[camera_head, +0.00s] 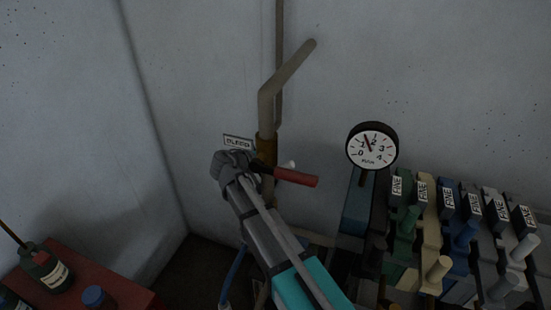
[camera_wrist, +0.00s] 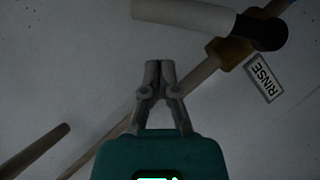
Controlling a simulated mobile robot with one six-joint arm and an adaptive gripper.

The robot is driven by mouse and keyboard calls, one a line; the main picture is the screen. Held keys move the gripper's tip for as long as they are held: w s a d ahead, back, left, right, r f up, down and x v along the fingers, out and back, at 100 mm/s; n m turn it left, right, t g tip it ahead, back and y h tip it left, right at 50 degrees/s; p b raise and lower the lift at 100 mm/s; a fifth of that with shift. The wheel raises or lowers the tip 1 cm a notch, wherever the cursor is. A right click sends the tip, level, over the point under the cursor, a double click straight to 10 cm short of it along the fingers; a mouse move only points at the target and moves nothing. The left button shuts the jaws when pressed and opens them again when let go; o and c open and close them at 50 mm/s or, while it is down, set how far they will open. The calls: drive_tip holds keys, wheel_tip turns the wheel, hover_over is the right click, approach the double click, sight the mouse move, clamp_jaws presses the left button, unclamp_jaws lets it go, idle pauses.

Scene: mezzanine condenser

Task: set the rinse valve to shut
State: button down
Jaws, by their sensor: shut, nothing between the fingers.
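The rinse valve shows at the top of the wrist view, with a white lever (camera_wrist: 195,14), a dark lever end and a brass body (camera_wrist: 228,52) on a slanting pipe. The lever lies at an angle to the pipe. A RINSE label (camera_wrist: 264,78) is on the wall beside it. My gripper (camera_wrist: 153,65) is shut and empty, its tips below the lever in the picture; I see no contact. My fingers cannot be made out there.
A gauge (camera_head: 372,146) and a row of FINE-labelled levers (camera_head: 438,268) are at right. A red surface (camera_head: 118,291) with bottles is at lower left. Bare wall lies above.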

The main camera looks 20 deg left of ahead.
drive_tip(key=r+p+v, duration=0.1)
drive_tip(key=p+v, duration=0.3)
drive_tip(key=v, duration=0.6)
drive_tip(key=shift+s+d+r, duration=0.2)
drive_tip(key=shift+d+r, duration=0.05)
